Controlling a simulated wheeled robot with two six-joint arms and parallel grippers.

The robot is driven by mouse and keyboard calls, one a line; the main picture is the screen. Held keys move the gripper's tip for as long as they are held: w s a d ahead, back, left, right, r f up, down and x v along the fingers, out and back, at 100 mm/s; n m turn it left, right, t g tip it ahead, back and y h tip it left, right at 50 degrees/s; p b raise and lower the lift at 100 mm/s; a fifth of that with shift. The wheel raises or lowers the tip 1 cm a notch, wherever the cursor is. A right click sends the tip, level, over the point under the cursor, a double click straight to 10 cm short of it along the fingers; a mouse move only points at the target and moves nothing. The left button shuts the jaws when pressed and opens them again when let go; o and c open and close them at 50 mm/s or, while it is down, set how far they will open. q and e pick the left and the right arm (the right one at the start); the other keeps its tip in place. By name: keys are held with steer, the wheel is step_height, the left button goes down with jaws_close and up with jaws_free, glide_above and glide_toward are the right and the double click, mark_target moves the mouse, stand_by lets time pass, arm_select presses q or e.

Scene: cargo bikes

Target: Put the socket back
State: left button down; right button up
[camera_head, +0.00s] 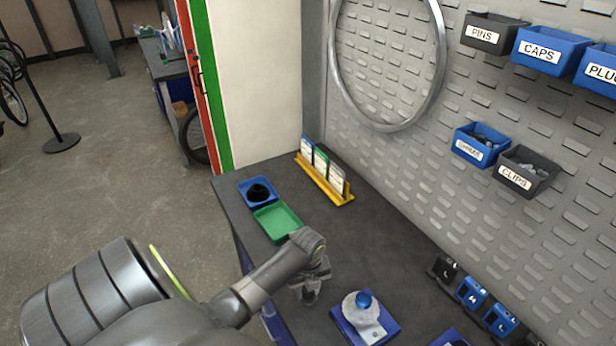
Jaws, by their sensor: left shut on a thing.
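My left gripper (310,292) points down over the dark bench, just right of the green tray and left of the blue pad. It is shut on a small dark grey piece, which I take to be the socket. The piece is mostly hidden by the fingers, and its shape is hard to make out. I cannot tell how high it is above the bench. My right gripper is not in view.
A blue tray (246,187) with a black round part (259,192) and an empty green tray (277,222) lie on the bench (375,228). A yellow card rack (325,186) stands behind. A blue pad (386,325) bears a blue-knobbed part (363,301). Small blocks (471,291) line the pegboard.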

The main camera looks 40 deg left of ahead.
arm_select(q)
steer(key=c, duration=1)
jaws_free()
steer(key=shift+f, duration=0.1)
steer(key=shift+r, duration=0.4)
step_height(320, 180, up, 12)
steer(key=b, duration=0.2)
steer(key=shift+f+b, duration=0.25)
steer(key=shift+b, duration=0.15)
